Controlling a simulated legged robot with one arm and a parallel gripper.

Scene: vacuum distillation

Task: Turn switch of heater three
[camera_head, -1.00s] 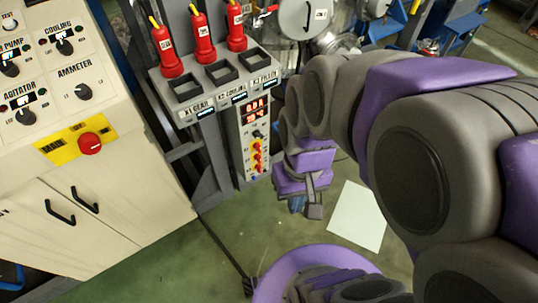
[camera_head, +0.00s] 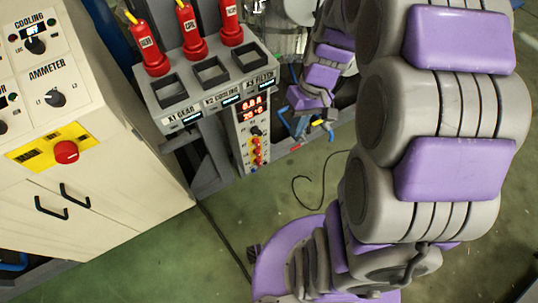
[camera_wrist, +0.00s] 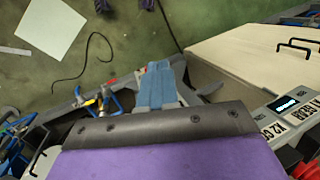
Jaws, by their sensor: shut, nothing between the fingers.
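No label reading heater three can be made out in either view. A narrow grey control unit (camera_head: 244,150) has a lit red display (camera_head: 251,107), a dark knob (camera_head: 257,131) and a column of red and yellow parts below it. It hangs under the K3 FILTER end of a sloped grey panel (camera_head: 212,97). My gripper (camera_head: 300,128) is low, just right of this unit, apart from it as far as I can tell. In the wrist view its blue-grey fingers (camera_wrist: 160,75) are together, with nothing visible between them. The unit's front is not clear in the wrist view.
A beige cabinet (camera_head: 130,150) with a red knob (camera_head: 66,152) is at left. Blue and yellow clamp-like parts (camera_wrist: 98,102) are close beside my gripper. A cable (camera_head: 322,190) lies on the open green floor.

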